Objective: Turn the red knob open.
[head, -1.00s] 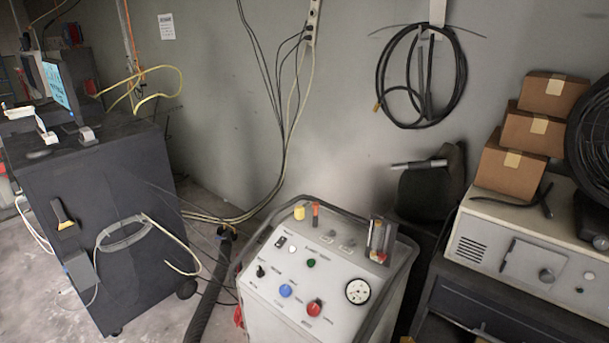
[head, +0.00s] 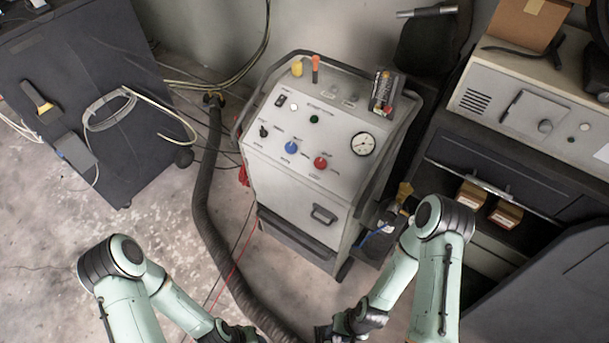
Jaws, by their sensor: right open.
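The red knob (head: 320,163) is on the sloped white top panel of a wheeled machine (head: 300,205) in the middle of the head view. It sits right of a blue knob (head: 292,148) and left of a round dial gauge (head: 363,144). Nothing covers it. My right gripper (head: 324,333) is at the bottom edge, well below and apart from the knob, and partly cut off. It is open, and I see nothing in it. My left gripper (head: 240,336) is also at the bottom edge, largely cut off, so its jaws cannot be made out.
A thick dark hose (head: 205,190) runs down the machine's left side and across the floor. A dark cabinet (head: 85,90) stands at the left. A bench with a grey unit (head: 520,105) and cardboard boxes (head: 525,20) is at the right. Open floor (head: 150,225) lies front left.

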